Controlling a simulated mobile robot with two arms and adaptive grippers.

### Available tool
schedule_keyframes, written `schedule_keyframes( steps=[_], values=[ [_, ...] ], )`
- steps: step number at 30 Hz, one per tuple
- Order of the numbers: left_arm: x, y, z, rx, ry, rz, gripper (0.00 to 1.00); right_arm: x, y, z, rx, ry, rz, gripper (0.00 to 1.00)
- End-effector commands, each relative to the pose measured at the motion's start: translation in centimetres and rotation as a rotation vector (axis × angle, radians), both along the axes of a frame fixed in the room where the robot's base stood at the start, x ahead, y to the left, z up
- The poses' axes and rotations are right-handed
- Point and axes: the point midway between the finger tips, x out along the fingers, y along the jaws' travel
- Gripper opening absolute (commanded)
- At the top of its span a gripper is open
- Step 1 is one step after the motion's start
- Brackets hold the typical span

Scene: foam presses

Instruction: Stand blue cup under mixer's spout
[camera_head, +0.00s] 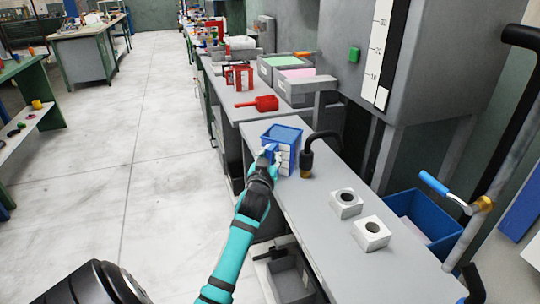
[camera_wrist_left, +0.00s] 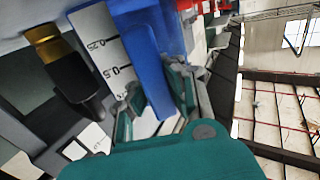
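The blue cup (camera_head: 282,136) has a white measuring scale on its side and is upright near the far end of the grey bench top. My left gripper (camera_head: 271,156) is at its near left side. In the left wrist view, the gripper fingers (camera_wrist_left: 155,102) close on the handle of the blue cup (camera_wrist_left: 172,28). The mixer's spout (camera_head: 307,160) is a black curved pipe just right of the cup. Its dark nozzle with a brass collar (camera_wrist_left: 72,75) shows beside the cup in the left wrist view. I cannot tell whether the cup touches the bench. My right gripper is not in view.
Two grey blocks with round holes (camera_head: 346,204) (camera_head: 371,233) stand on the near bench top. A red scoop (camera_head: 258,103) lies on the bench beyond the cup. A blue bin (camera_head: 425,222) is at right.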

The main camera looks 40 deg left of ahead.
Motion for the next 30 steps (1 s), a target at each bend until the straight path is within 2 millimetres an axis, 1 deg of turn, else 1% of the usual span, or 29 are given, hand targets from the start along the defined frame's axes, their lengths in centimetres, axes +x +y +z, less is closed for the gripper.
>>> schedule_keyframes(
  steps=[3, 7, 14, 23, 26, 29, 30],
  values=[
    [0.0, 0.0, 0.1, 0.0, -0.001, 0.0, 0.0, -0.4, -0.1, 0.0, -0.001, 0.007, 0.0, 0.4],
    [0.0, 0.0, -0.2, 0.0, -0.001, 0.0, 0.0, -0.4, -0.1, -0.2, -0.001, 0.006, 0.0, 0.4],
    [0.0, 0.0, -0.1, -0.001, -0.001, 0.0, 0.3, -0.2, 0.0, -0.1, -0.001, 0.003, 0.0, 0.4],
    [0.0, 0.0, 0.2, 0.001, -0.001, 0.0, 0.3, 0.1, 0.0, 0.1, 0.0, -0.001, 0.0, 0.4],
    [-0.8, -0.5, -0.1, -0.001, 0.0, -0.001, 0.3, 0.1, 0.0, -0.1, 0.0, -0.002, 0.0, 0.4],
    [-2.2, -1.4, -0.1, -0.002, -0.001, -0.001, 0.3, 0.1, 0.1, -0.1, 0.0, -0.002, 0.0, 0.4],
    [-2.9, -1.9, -0.1, -0.004, 0.0, 0.0, 0.3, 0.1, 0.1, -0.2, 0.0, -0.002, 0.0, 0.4]
  ],
)
